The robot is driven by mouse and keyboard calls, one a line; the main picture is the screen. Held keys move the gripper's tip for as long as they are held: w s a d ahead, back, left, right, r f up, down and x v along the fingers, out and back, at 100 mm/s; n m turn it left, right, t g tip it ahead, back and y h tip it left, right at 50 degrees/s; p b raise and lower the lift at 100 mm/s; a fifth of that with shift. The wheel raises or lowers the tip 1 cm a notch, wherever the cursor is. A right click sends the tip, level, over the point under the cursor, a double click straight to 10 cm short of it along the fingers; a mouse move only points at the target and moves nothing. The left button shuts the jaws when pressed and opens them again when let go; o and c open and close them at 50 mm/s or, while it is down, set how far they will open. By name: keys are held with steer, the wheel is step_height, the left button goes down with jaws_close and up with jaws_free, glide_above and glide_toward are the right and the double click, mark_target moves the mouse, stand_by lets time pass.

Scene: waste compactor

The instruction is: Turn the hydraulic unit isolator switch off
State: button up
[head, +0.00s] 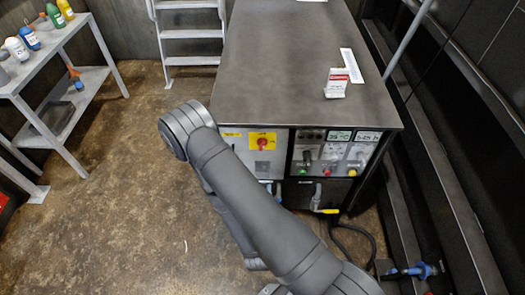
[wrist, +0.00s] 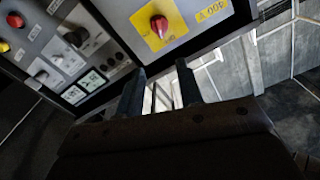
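The isolator switch (head: 263,142) is a red rotary knob on a yellow plate, on the front panel of the dark-topped hydraulic unit (head: 300,50). In the wrist view the red knob (wrist: 159,27) and its yellow plate show at the top centre, tilted. My gripper (wrist: 161,82) is below the knob in that view, apart from it. Its two dark fingers stand apart with nothing between them. In the head view my arm covers the area left of and below the panel, and the gripper is hidden. The exact knob position is too small to tell.
Right of the switch are two digital displays (head: 339,136), dark selector knobs and coloured buttons; they also show at the left of the wrist view. Hoses and a yellow handle (head: 326,211) are below the panel. A shelf (head: 50,60) with bottles stands left. A red-and-white card (head: 336,82) stands on top.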

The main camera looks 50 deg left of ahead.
mark_target(263, 148)
steer(key=x, duration=1.6)
steer(key=shift+w+a, duration=0.1)
steer(key=shift+w, duration=0.05)
